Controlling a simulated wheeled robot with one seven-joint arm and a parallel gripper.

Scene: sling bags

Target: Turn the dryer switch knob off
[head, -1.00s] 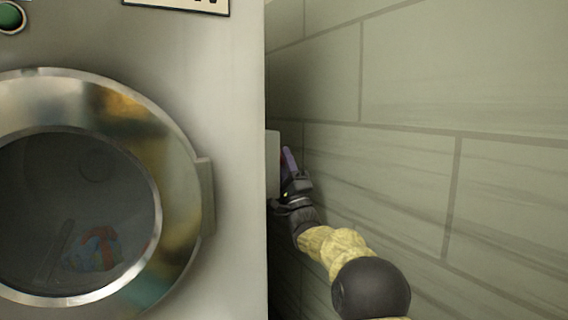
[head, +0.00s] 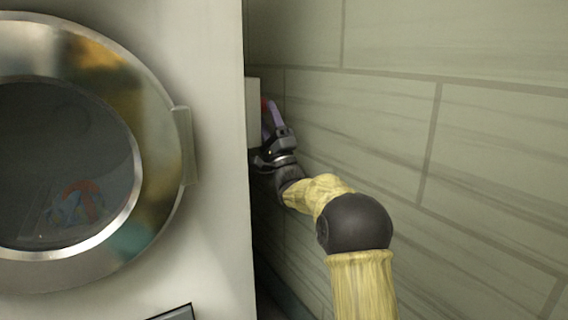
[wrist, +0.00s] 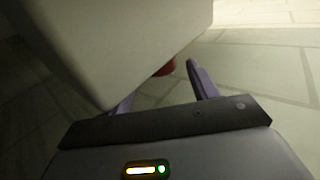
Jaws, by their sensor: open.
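A pale switch box (head: 253,110) sticks out from the dryer's right side, in the narrow space by the wall. Its red knob (head: 264,104) shows only as a sliver in the head view. In the wrist view the box (wrist: 120,40) fills the upper left, and the red knob (wrist: 167,68) peeks out past its edge. My gripper (head: 271,117) is at the box's right side with purple fingers. In the wrist view my gripper (wrist: 160,82) is open, with the knob between its fingers' directions. The left fingertip is hidden by the box. I cannot tell whether a finger touches the knob.
The dryer (head: 215,220) stands at left with its round glass door (head: 150,120) shut and a handle (head: 184,145) on the door's right. A tiled wall (head: 400,130) runs close along the right. The gap between dryer and wall is narrow and dark.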

